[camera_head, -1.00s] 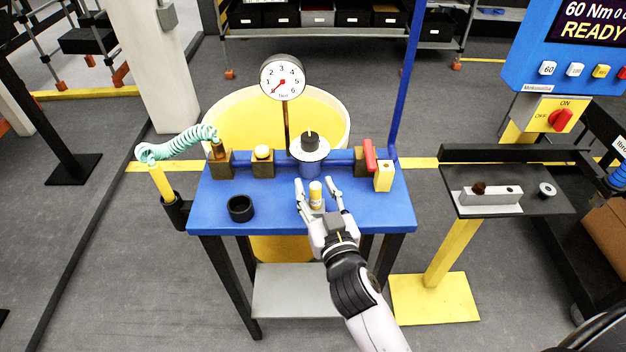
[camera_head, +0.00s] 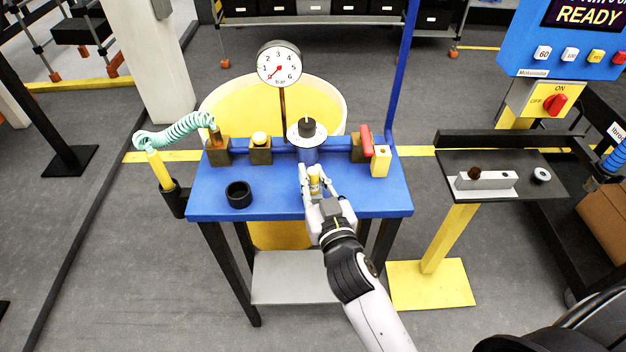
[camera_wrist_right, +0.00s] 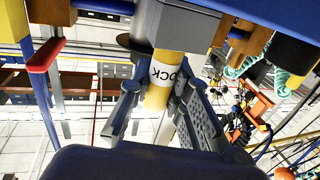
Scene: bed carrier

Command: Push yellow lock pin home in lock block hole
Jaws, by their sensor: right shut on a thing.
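The yellow lock pin (camera_head: 314,182) stands upright at the front of the blue bench, with its white LOCK band showing in the right wrist view (camera_wrist_right: 168,75). My right gripper (camera_head: 315,178) is shut on it, a finger on each side. My left gripper is not in view.
The blue bench (camera_head: 275,203) carries a black ring cup (camera_head: 238,194) at front left. A round gauge (camera_head: 279,64) and brass fittings stand along the back. Right of the bench is a dark stand (camera_head: 520,190) with a grey bar. The bench's front middle is mostly clear.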

